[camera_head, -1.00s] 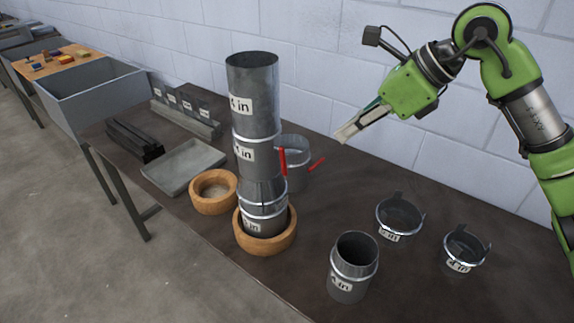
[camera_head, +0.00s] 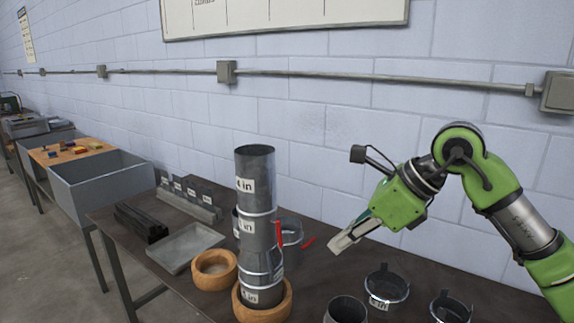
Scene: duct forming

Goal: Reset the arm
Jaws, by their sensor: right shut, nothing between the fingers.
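My right arm comes in from the right, and its green gripper (camera_head: 341,243) is shut and empty. It hangs above the table, to the right of the tall duct stack and apart from it. The duct stack (camera_head: 257,180) is made of grey metal pieces with "in" labels and stands upright in a round wooden ring (camera_head: 240,305). A grey metal piece with red handles (camera_head: 291,231) stands behind the stack, partly hidden by it. My left gripper is not in view.
On the dark table (camera_head: 330,278) are an empty wooden ring (camera_head: 213,283), a grey tray (camera_head: 184,252), and dark bars (camera_head: 140,224). Loose duct pieces stand at the front right, including a collar (camera_head: 384,291). A grey bin (camera_head: 105,190) is at the left. The wall is behind.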

